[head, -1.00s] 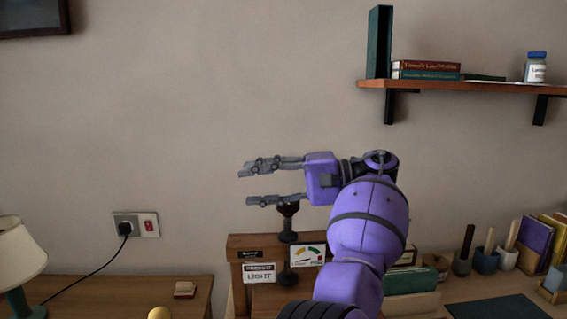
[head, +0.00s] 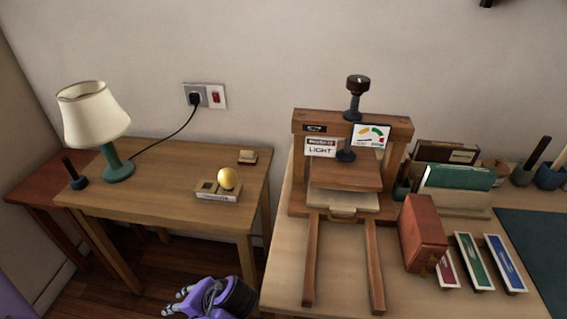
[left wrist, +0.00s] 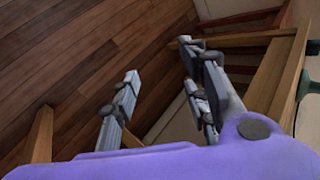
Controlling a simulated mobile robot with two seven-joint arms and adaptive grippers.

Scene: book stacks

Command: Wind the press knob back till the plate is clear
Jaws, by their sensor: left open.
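The wooden book press (head: 300,180) stands on the right-hand table. Its dark press knob (head: 358,83) tops an upright black screw. The wooden plate (head: 345,177) sits low over a pale layer (head: 343,200); I cannot tell whether they touch. A dial (head: 371,136) with coloured bands and a "LIGHT" label (head: 320,149) are on the crossbeam; the needle is too small to read. My left gripper (head: 176,300) is low at the bottom of the head view, well away from the knob. In the left wrist view (left wrist: 160,105) its fingers are apart and empty. My right gripper is not in view.
Two wooden rails (head: 311,262) run forward from the press. A reddish-brown box (head: 422,235) and coloured trays (head: 474,262) are to its right. The left table (head: 150,185) holds a lamp (head: 95,118) and a yellow ball (head: 228,178). Wood floor (left wrist: 70,65) lies below.

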